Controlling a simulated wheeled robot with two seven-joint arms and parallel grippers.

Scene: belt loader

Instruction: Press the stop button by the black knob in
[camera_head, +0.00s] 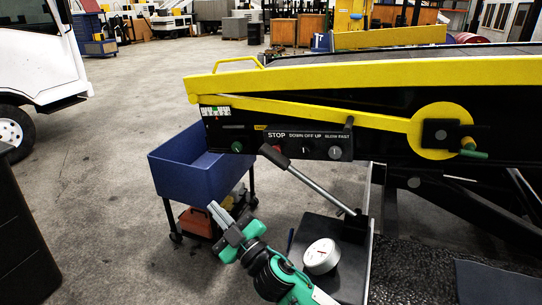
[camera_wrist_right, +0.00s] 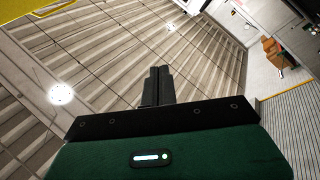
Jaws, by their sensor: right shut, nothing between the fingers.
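The control panel (camera_head: 320,146) is on the black side of the yellow-edged belt loader, with a STOP label (camera_head: 276,134) at its left. The stop button below that label is mostly hidden or too small to make out. A lever's black grip (camera_head: 273,156) shows in front of that spot, its grey rod running down to the right. My right gripper (camera_head: 220,213) is below and left of the panel, apart from it, pointing up and left. Its fingers also show in the right wrist view (camera_wrist_right: 157,82), together and empty. My left gripper is not in view.
A blue cart (camera_head: 185,178) stands left of the panel, behind my right gripper. A pedestal with a round white gauge (camera_head: 321,256) and the lever's base stands at the lower middle. A white vehicle (camera_head: 40,55) is at the far left. Open floor lies between vehicle and cart.

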